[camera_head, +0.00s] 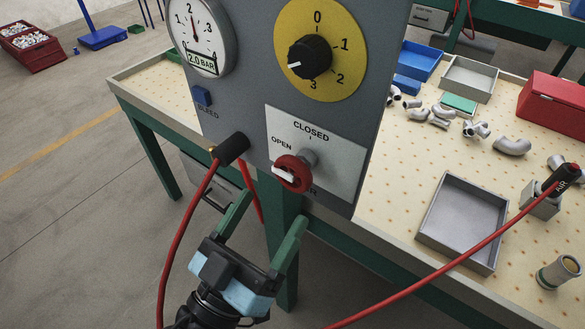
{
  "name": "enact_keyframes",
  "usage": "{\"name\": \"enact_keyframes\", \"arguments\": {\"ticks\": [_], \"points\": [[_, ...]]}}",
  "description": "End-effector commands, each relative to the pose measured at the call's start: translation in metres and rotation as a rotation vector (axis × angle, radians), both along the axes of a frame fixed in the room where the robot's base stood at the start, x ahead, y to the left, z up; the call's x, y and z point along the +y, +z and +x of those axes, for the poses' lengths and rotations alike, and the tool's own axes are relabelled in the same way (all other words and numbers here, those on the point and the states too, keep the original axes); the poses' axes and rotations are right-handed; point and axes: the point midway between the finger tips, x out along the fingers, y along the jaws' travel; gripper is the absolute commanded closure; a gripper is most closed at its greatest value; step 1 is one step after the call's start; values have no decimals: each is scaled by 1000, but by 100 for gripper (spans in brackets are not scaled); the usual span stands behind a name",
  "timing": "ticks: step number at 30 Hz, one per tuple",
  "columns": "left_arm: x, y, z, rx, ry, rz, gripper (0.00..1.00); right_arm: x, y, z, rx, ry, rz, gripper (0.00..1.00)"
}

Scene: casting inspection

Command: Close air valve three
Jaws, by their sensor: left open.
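A red round valve knob (295,180) with a white bar sits on a white plate (345,160) on the grey panel. The plate reads CLOSED at the top and OPEN at the left; another label is partly hidden behind the knob. The white bar lies roughly level, its end toward the left, on the OPEN side. Above it, a black selector knob (311,58) sits on a yellow dial (345,22) marked 0 to 3; its white mark points left and slightly down. My left gripper (275,206) is open and empty just below the red knob, apart from it. My right gripper is not in view.
A red hose (178,240) hangs from a black fitting (232,149) beside my left gripper. Trays, castings and a red box (555,112) stand on the bench at right.

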Motion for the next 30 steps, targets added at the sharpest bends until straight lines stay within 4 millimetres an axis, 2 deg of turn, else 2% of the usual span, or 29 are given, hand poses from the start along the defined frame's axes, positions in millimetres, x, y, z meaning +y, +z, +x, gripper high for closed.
{"name": "enact_keyframes", "arguments": {"ticks": [5,13,20,30], "points": [[-7,10,12,-6,1,0,23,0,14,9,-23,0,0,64],[-26,28,43,-10,2,1,23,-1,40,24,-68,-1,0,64],[-35,30,59,-1,2,1,23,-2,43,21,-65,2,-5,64],[-37,28,61,3,2,1,23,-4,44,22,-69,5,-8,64]]}}
